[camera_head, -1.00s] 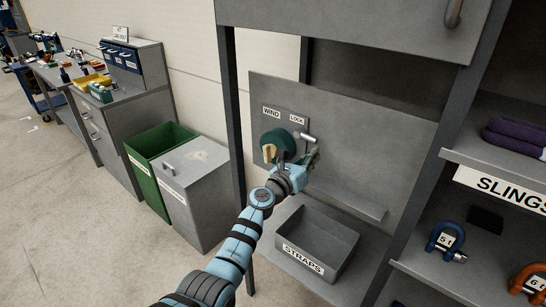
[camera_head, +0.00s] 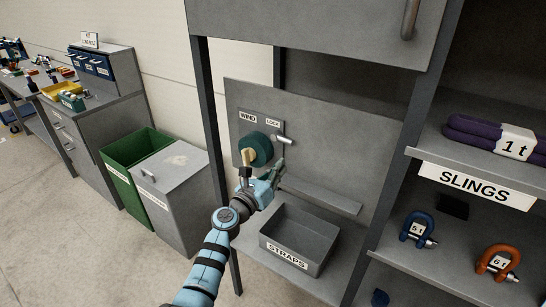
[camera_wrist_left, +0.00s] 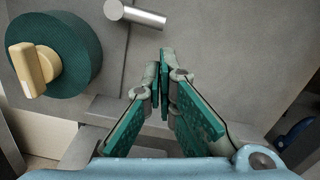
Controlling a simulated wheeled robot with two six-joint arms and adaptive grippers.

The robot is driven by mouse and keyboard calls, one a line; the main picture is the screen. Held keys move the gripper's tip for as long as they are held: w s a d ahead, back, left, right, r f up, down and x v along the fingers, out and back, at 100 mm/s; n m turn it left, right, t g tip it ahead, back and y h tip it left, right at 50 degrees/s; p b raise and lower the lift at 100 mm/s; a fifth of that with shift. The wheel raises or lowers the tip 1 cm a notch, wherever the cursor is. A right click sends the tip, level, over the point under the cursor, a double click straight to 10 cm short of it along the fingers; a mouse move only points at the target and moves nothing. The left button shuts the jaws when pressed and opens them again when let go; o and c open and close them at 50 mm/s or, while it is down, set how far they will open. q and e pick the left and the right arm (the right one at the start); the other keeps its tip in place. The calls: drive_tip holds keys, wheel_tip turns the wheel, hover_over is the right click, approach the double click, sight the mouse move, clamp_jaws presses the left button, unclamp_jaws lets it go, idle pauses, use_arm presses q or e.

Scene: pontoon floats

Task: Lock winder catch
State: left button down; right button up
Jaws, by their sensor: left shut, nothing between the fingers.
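The winder is mounted on a grey panel. Its dark green strap roll (camera_head: 262,144) has a pale yellow crank knob (camera_head: 249,157) and also shows in the left wrist view (camera_wrist_left: 78,40). The catch, a short silver bar (camera_head: 286,139), sticks out to the right of the roll, below the LOCK label (camera_head: 272,122). In the left wrist view the catch (camera_wrist_left: 138,14) lies at the top, beyond the fingertips. My left gripper (camera_wrist_left: 160,72) is shut and empty, its green-padded fingers together. In the head view it (camera_head: 275,172) is below the catch, apart from it. My right gripper is not in view.
Shelves with slings (camera_head: 480,140) and shackles (camera_head: 418,229) stand right. A green bin (camera_head: 130,165) and a grey bin (camera_head: 178,200) stand left.

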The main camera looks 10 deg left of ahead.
use_arm(q)
drive_tip(key=p+v, duration=0.1)
drive_tip(key=v, duration=0.2)
drive_tip(key=shift+s+a, duration=0.15)
drive_tip(key=shift+s, duration=0.25)
drive_tip(key=shift+s, duration=0.1)
